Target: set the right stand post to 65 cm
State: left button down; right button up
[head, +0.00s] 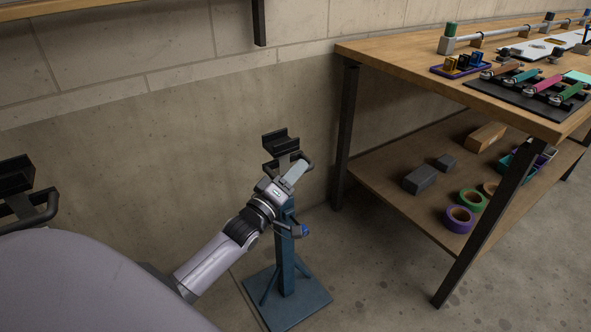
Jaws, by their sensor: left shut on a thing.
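The right stand post (287,262) stands upright on a blue square base plate (288,303), near the wall and left of the workbench. A black cradle (280,142) sits at its top, with a dark curved handle (308,160) just below. My left gripper (295,173) is at the top of the post, shut on the handle below the cradle; the fingers partly hide the grip. No height marks are readable. My right gripper is not in view.
Another stand's black cradle (16,176) and handle show at the left edge. A wooden workbench (400,62) stands at right, with tubes and tools on top. Its lower shelf (385,178) holds tape rolls and blocks. Some floor is free between stand and bench.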

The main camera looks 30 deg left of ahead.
pick_arm(q)
notch_tip(320, 180, down, 4)
jog(key=shift+f+b, duration=0.1)
jog(key=shift+b, duration=0.4)
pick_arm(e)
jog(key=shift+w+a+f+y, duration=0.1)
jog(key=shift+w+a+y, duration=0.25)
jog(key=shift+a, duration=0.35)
pick_arm(q)
jog(key=c, duration=1.1)
grip_release()
jog(key=shift+f, duration=0.1)
